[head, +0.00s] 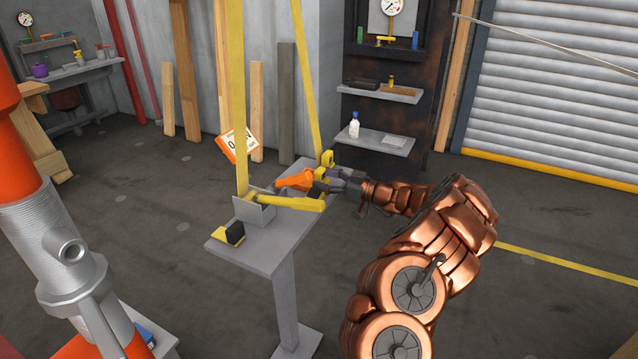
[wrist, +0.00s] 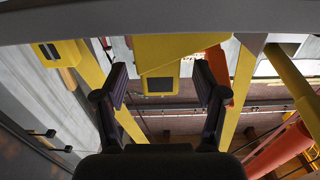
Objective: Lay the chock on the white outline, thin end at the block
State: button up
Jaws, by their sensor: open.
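An orange piece (head: 296,181), possibly the chock, is on or just above the grey table, at the tip of my gripper (head: 327,186). Its wedge shape and thin end are not clear. My gripper reaches in from the right over the table's far part. In the wrist view my gripper (wrist: 163,88) has its two dark fingers apart. A yellow part with a dark rectangle (wrist: 159,84) shows between or beyond them, and orange (wrist: 219,70) shows behind the right finger. I cannot tell whether anything is touched. A grey upright block (head: 254,211) stands on the table. I cannot make out a white outline.
The narrow grey table (head: 262,252) stands on one post. A yellow arm (head: 290,203) lies beside the block, and yellow bars rise from the table. A yellow-and-black piece (head: 229,234) sits at the near left end. A large orange-and-silver cylinder (head: 62,220) fills the left foreground.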

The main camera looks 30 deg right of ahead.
jog(key=shift+x, duration=0.95)
grip_shut()
jog(key=shift+r, duration=0.1)
notch_tip(320, 180, up, 18)
jog(key=b, duration=0.3)
